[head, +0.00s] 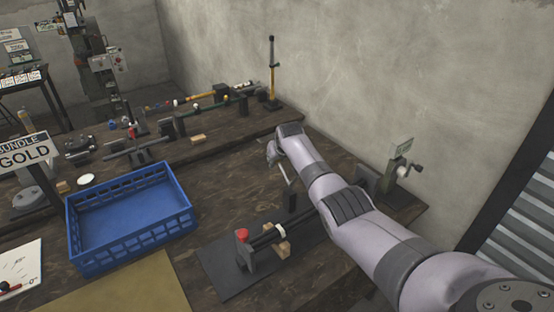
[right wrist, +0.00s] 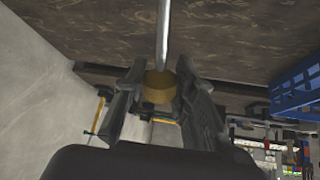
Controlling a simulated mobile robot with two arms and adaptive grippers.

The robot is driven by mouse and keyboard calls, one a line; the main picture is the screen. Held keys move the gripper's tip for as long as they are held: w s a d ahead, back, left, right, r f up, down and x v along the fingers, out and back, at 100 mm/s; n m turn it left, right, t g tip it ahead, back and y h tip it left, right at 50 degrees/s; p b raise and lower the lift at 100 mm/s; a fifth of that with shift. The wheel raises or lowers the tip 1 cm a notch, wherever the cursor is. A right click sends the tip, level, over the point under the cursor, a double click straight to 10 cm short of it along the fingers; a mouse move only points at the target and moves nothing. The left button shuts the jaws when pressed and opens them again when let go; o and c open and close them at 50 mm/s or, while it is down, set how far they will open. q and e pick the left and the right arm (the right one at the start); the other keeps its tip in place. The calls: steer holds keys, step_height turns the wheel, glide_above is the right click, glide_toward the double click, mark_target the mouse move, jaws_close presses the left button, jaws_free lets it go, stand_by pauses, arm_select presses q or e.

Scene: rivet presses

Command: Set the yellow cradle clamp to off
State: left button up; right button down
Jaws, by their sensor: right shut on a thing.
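In the right wrist view a dull yellow round knob (right wrist: 160,87) sits on the end of a thin metal rod (right wrist: 162,35). My right gripper (right wrist: 162,90) is shut on this knob, one dark finger on each side. In the head view my right gripper (head: 272,153) is partly hidden by its own wrist, and the knob cannot be made out. A grey lever (head: 287,176) runs down from near it towards a dark fixture (head: 292,195) on the bench. I cannot read a clamp setting. My left gripper is not in view.
A dark mat (head: 222,270) carries a fixture with a red knob (head: 241,234) and a wooden block (head: 283,248). A crank device (head: 402,167) stands right of my forearm. A blue crate (head: 130,218) is left. A yellow upright post (head: 272,78) stands behind, near the wall.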

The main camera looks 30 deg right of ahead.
steer(key=shift+a+f, duration=0.1)
steer(key=shift+f, duration=0.05)
steer(key=c, duration=1.3)
jaws_free()
steer(key=shift+w, duration=0.1)
steer(key=v, duration=1.2)
